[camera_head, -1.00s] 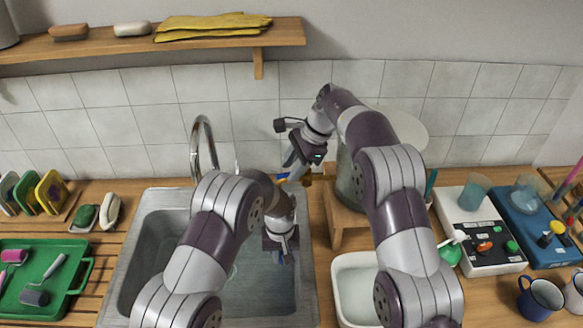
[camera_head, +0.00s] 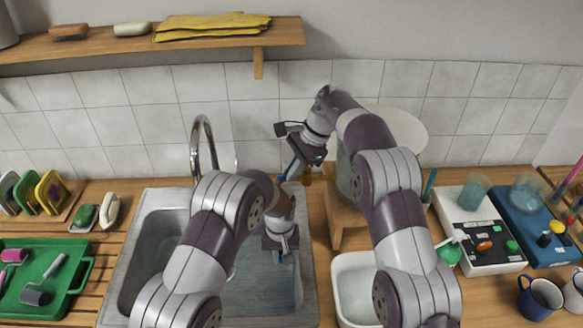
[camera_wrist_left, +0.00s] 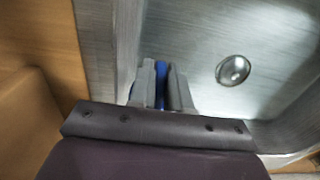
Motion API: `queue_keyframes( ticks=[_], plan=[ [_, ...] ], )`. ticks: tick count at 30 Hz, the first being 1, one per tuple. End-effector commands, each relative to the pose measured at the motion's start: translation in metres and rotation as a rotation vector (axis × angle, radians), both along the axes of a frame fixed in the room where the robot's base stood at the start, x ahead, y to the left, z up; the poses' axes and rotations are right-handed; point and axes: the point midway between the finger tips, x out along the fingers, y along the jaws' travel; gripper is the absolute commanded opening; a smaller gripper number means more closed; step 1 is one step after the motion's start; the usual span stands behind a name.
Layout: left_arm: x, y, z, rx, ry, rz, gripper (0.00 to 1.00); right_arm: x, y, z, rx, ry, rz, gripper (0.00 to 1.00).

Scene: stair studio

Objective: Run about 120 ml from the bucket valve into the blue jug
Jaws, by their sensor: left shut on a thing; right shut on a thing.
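The bucket (camera_head: 345,182) stands on a wooden stand right of the sink, largely hidden behind my right arm. Its brass valve (camera_head: 307,180) faces the sink. My right gripper (camera_head: 290,172) is shut at the valve, with a bit of blue showing at its tips, apparently the lever. My left gripper (camera_head: 281,255) is lower, over the right part of the sink, shut on a blue thing, apparently the blue jug. In the left wrist view a narrow blue strip of the jug (camera_wrist_left: 161,82) shows between the fingers. The rest of the jug and its water level are hidden.
The steel sink (camera_head: 150,255) has a tall tap (camera_head: 203,140) behind it. A white tub (camera_head: 345,265) stands right of the sink. A green tray (camera_head: 75,290) is at left. Devices (camera_head: 480,235) and mugs crowd the right counter.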

Motion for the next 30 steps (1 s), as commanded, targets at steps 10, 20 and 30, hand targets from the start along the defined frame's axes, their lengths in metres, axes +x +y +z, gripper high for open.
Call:
queue_keyframes(
  ticks=[10,20,30],
  plan=[
    [0.001,0.000,0.001,-0.001,-0.002,0.000,0.00,-0.008,-0.007,0.001,0.001,-0.004,0.242,0.00],
    [0.001,0.000,0.001,-0.001,-0.002,0.000,0.00,-0.012,-0.012,0.002,0.002,-0.006,0.403,0.00],
    [0.001,0.000,0.001,-0.001,-0.002,0.000,0.00,-0.014,-0.014,0.003,0.002,-0.006,0.447,0.00]
  ],
)
